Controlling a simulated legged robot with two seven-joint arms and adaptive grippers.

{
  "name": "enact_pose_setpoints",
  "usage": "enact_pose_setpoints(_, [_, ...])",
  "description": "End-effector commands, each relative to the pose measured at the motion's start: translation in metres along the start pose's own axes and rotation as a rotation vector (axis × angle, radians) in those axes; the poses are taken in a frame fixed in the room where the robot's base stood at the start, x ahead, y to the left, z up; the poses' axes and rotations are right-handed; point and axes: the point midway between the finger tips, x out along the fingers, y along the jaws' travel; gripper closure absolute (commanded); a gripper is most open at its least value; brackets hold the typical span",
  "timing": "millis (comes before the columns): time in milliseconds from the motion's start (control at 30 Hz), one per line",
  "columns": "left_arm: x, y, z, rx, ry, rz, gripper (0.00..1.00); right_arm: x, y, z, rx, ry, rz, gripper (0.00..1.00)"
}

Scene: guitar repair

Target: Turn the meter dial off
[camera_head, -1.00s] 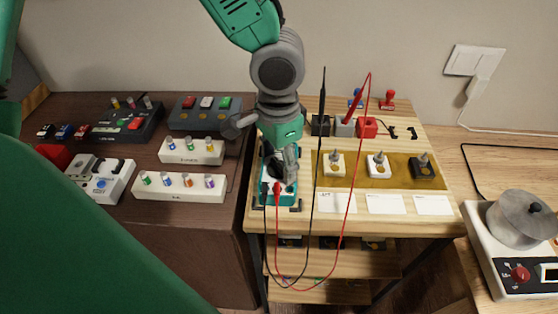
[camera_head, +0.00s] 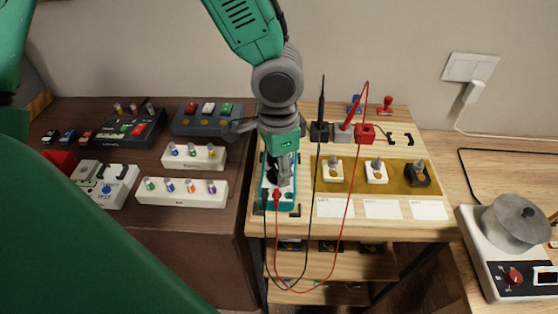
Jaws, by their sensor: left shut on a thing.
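The teal multimeter (camera_head: 285,206) lies on the left part of the light wooden bench, with a black and a red probe plug in its near end. My left gripper (camera_head: 280,176) points down over the meter and is shut on its dial. The dial is mostly hidden by the fingers, so I cannot read its setting. My right gripper is not in view.
The black probe (camera_head: 321,112) and red probe (camera_head: 352,112) stand in holders behind, their leads hanging over the bench front. Three knobs sit on a mustard mat (camera_head: 347,182) to the right. Control boxes, including a white one (camera_head: 180,199), stand left.

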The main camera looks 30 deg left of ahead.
Motion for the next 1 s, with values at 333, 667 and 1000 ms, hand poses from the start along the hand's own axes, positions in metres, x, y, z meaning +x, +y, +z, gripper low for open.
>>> enact_pose_setpoints(333, [-0.003,-0.001,0.000,0.255,-0.002,-0.001,0.90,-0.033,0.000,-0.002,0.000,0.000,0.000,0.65])
enact_pose_setpoints(667, [-0.001,-0.001,0.000,0.404,-0.001,0.000,0.90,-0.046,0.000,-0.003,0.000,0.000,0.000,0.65])
enact_pose_setpoints(1000, [0.000,-0.001,0.000,0.436,0.000,0.000,0.90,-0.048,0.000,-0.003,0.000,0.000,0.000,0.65])
